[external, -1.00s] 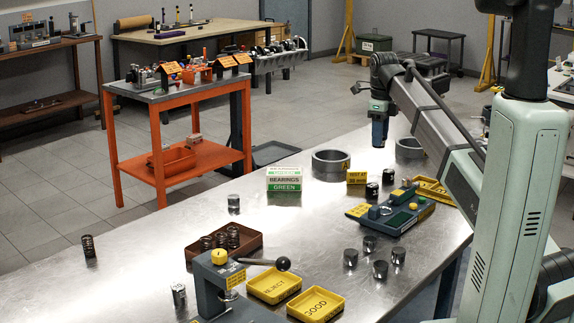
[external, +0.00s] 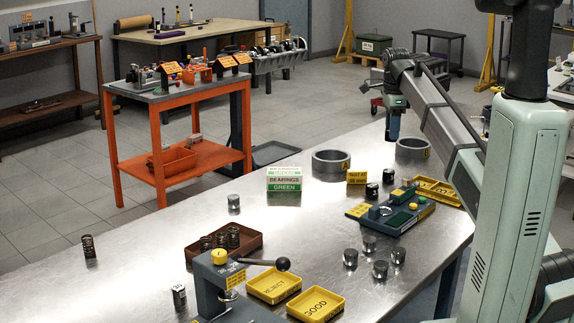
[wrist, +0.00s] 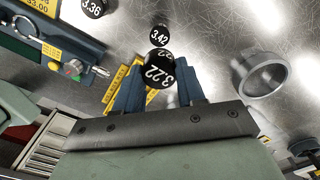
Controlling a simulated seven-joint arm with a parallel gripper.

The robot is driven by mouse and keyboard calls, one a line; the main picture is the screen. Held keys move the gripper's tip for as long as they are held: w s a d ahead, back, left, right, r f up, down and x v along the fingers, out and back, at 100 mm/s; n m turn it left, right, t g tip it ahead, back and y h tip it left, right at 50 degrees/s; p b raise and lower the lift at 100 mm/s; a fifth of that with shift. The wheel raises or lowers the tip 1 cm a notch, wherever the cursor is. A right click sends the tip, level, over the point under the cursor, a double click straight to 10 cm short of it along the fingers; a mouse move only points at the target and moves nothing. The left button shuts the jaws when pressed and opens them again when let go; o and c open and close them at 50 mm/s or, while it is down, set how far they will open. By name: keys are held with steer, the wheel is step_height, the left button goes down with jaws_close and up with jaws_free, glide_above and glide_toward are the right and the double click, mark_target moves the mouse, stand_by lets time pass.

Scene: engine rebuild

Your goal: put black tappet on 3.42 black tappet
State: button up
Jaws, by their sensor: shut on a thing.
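My gripper (wrist: 160,92) is shut on a black tappet (wrist: 158,74) marked 3.22, held between its blue fingers. The black tappet marked 3.42 (wrist: 159,37) stands on the steel table just beyond the held one in the wrist view. The two look apart, with the held one nearer the camera. Another black tappet marked 3.36 (wrist: 94,7) stands at the upper left. In the external view my gripper (external: 393,136) hangs above the table's far right part, and the held tappet cannot be made out there.
The blue-grey gauge (external: 393,212) stands near two black tappets, one at the front (external: 372,190) and one behind (external: 388,176). A metal ring (wrist: 264,75) lies right of my gripper in the wrist view. A yellow tray (external: 437,190) is beside the gauge.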

steer(key=shift+f, duration=4.7)
steer(key=shift+f, duration=0.1)
steer(key=o, duration=1.1)
steer(key=shift+c, duration=0.2)
step_height(320, 180, up, 12)
steer(key=shift+r, duration=0.15)
